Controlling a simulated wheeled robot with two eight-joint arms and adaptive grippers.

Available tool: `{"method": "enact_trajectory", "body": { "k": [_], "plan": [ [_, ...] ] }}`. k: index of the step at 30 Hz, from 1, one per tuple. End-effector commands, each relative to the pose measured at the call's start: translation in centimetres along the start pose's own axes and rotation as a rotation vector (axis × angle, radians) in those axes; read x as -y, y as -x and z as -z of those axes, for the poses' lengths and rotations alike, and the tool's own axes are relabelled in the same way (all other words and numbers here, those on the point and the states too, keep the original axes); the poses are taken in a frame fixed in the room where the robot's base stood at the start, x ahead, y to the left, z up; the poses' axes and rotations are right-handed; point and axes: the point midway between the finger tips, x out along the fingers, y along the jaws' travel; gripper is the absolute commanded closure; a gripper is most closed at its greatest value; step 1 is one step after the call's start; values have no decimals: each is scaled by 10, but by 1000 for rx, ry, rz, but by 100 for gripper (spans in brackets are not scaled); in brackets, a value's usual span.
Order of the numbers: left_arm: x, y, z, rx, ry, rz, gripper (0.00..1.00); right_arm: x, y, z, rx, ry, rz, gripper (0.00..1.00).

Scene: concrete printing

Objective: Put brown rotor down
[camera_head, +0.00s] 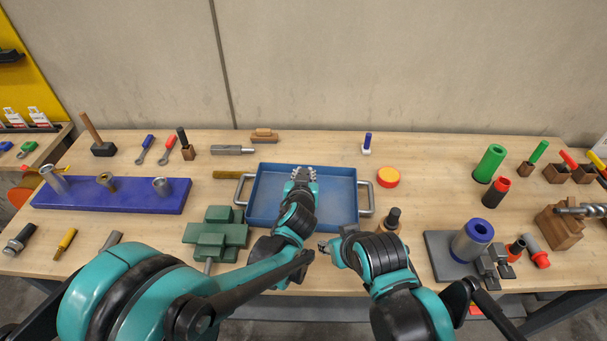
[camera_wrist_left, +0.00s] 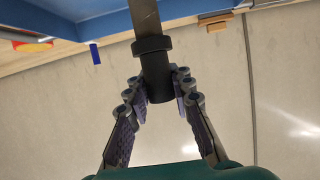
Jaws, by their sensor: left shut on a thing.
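My left gripper (camera_head: 303,174) is above the blue tray (camera_head: 338,172) in the head view. In the left wrist view its fingers (camera_wrist_left: 160,95) are closed around the black cylindrical end of a part, which I take to be the brown rotor (camera_wrist_left: 153,62). The part has a dark collar and a grey-brown shaft running up out of the picture. Its far end is cut off there, and the gripper hides the part in the head view. My right gripper (camera_head: 325,247) is low near the tray's front edge; its finger opening cannot be made out.
A green block fixture (camera_head: 217,234) stands left of the tray. A red-and-yellow disc (camera_head: 388,177) and a dark-topped part (camera_head: 393,217) stand to its right. A blue-purple rack (camera_head: 135,194) is at far left, and a grey plate with a blue-topped cylinder (camera_head: 474,238) at right.

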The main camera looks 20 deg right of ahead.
Motion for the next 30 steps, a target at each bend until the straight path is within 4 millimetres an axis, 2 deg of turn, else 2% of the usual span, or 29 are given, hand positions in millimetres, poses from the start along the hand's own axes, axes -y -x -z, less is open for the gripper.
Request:
{"method": "enact_trajectory", "body": {
  "k": [2, 3, 4, 5, 17, 20, 30],
  "plan": [
    [0, -2, -3, -1, 0, 0, 100, 0, -3, -2, 0, 0, 0, 60],
    [0, -1, -2, 0, 0, 0, 69, 0, -2, -2, 0, 0, 0, 60],
    [0, -1, -2, 0, 0, 1, 61, 0, -2, -1, 0, 0, 0, 60],
    [0, -1, -2, 0, 0, 1, 57, 0, -2, -1, 0, 0, 0, 60],
    [0, 4, 3, 0, -1, 0, 57, 0, 3, 2, 0, 0, 0, 60],
    [0, 21, 3, 0, -1, -1, 57, 0, 6, 4, 0, 0, 0, 60],
    [0, 95, 3, -1, -1, -2, 57, 0, 20, 15, 0, 0, 0, 60]
  ]
}}
